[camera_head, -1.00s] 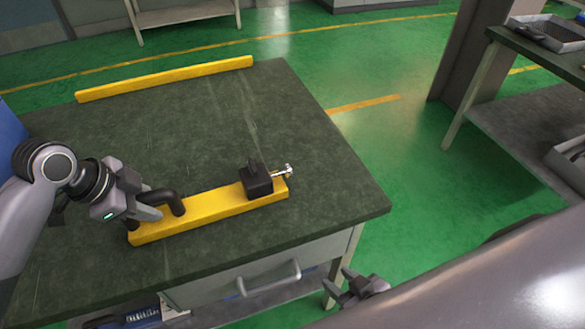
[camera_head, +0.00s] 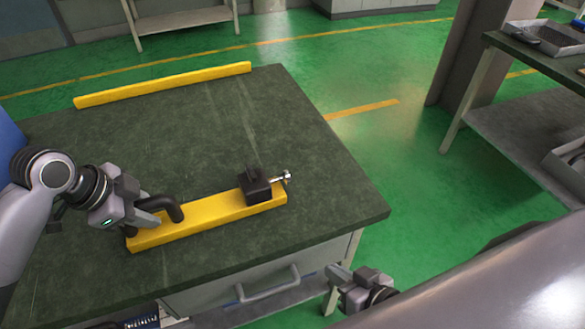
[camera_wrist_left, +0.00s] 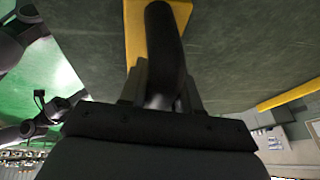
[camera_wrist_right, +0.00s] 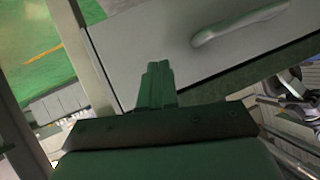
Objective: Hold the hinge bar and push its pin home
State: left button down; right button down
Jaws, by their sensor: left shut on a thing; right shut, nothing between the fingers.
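The yellow hinge bar (camera_head: 222,209) lies on the dark green bench top. A black curved handle (camera_head: 172,207) stands on its left end and a black block (camera_head: 255,186) sits near its right end. A silver pin (camera_head: 282,178) sticks out of the block's right side. My left gripper (camera_head: 150,214) is shut on the black handle; the left wrist view shows the handle (camera_wrist_left: 163,45) between the fingers. My right gripper (camera_head: 333,287) is shut and empty, below and in front of the bench's front right edge. The right wrist view shows its closed fingers (camera_wrist_right: 157,85) before the drawer front.
A long yellow strip (camera_head: 165,84) lies along the bench's far edge. A drawer handle (camera_head: 268,284) sticks out of the bench front near my right gripper. The bench top (camera_head: 300,150) is clear behind the bar. A side table with trays (camera_head: 550,38) stands at the right.

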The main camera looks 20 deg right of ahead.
jog(key=w+r+y, duration=0.2)
jog(key=r, duration=0.2)
jog(key=w+a+r+m+y, duration=0.1)
jog(key=w+r, duration=0.2)
jog(key=r, duration=0.1)
jog(key=w+a+r+g+y, duration=0.1)
jog(key=w+r+y, duration=0.1)
jog(key=r, duration=0.3)
jog(key=shift+w+r+m+y, duration=0.1)
jog(key=shift+w+m+y, duration=0.2)
jog(key=shift+m, duration=0.1)
jog(key=w+d+n+g, duration=0.1)
jog(key=w+d+r+g, duration=0.1)
jog(key=w, duration=0.1)
jog(key=shift+w+n, duration=0.15)
jog(key=shift+n, duration=0.25)
jog(key=w+d+r+n+g+h, duration=0.1)
jog(key=w+d+r+g+h, duration=0.2)
jog(key=d+r, duration=0.4)
jog(key=shift+w+d+g, duration=0.2)
jog(key=shift+d+g, duration=0.3)
jog(key=shift+d, duration=0.25)
